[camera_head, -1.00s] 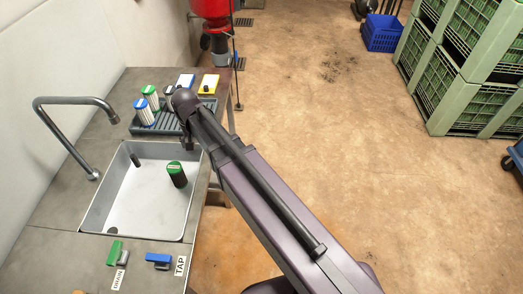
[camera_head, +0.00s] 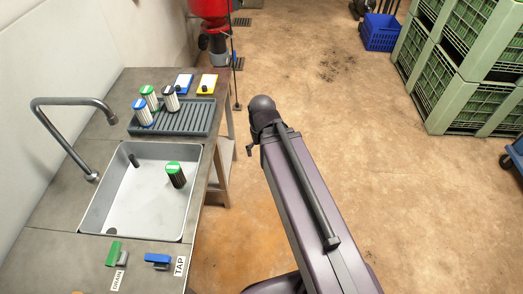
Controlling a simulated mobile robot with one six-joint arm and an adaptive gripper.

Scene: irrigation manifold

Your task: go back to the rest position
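My arm reaches up from the bottom right. Its dark rounded end stands over the floor, to the right of the counter and apart from it. A small dark tip of my gripper (camera_head: 251,147) shows below that end; the rest is hidden behind the arm, so I cannot see its fingers or whether it is open. No held object is visible.
A green-capped dark filter (camera_head: 176,175) stands in the sink (camera_head: 135,205). Several capped filters stand on the grey rack (camera_head: 190,122). A green lever (camera_head: 114,252) and blue lever (camera_head: 157,259) are at the front. Green crates (camera_head: 455,80) stand right; the middle floor is clear.

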